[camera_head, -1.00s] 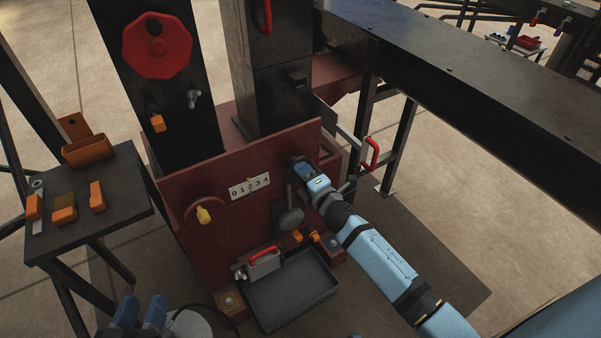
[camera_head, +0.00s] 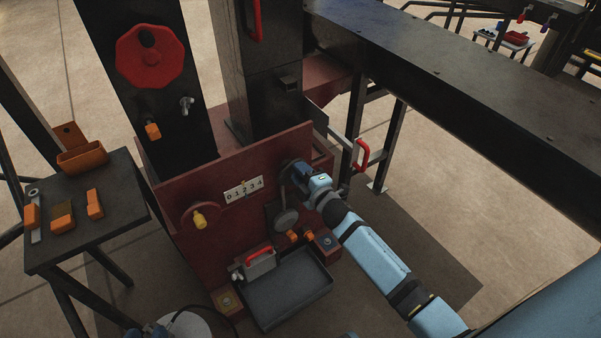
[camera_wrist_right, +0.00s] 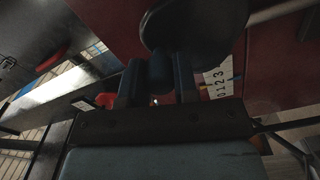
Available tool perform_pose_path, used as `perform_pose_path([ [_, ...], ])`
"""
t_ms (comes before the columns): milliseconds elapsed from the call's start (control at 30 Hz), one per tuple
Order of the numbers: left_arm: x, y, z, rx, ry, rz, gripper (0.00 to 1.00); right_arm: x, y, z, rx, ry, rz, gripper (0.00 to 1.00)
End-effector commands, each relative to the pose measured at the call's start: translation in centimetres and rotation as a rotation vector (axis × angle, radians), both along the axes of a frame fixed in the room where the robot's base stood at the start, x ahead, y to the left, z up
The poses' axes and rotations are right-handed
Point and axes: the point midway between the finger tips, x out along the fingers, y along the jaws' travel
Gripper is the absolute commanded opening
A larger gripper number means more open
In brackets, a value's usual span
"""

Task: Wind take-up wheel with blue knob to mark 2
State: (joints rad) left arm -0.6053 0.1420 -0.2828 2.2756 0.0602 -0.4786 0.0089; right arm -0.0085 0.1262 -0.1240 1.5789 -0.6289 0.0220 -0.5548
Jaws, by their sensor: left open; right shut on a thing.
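The take-up wheel (camera_wrist_right: 195,22) shows as a dark disc in the right wrist view. Its blue knob (camera_wrist_right: 159,72) sits between the fingers of my right gripper (camera_wrist_right: 158,88), which is shut on it. In the head view my right gripper (camera_head: 297,174) is at the red front panel and hides most of the wheel. The number plate (camera_head: 243,189), marked 0 to 4, is left of the gripper; it also shows in the wrist view (camera_wrist_right: 217,83). The pointer's exact reading is too small to tell.
A red wheel with a yellow knob (camera_head: 200,220) is on the panel at left. A grey tray (camera_head: 287,288) and a red-handled block (camera_head: 260,262) lie below. A side table (camera_head: 110,240) holds orange items. A red handle (camera_head: 362,155) stands right of my right gripper.

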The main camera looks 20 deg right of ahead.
Motion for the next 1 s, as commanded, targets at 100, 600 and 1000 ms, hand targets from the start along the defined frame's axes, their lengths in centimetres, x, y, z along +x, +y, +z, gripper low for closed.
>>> perform_pose_path([
  [100, 0.0, 0.0, 0.0, 0.002, -0.001, -0.003, 0.43, -0.1, 0.0, -0.1, 0.000, 0.002, 0.000, 0.04],
  [600, 0.5, 0.0, 0.9, 0.007, -0.027, -0.012, 0.43, -0.3, 0.0, 0.0, -0.001, 0.001, 0.000, 0.53],
  [1000, -0.9, 0.6, -1.0, 0.038, 0.071, 0.004, 0.43, -7.6, -1.0, 0.0, -0.001, 0.004, -0.001, 0.53],
])
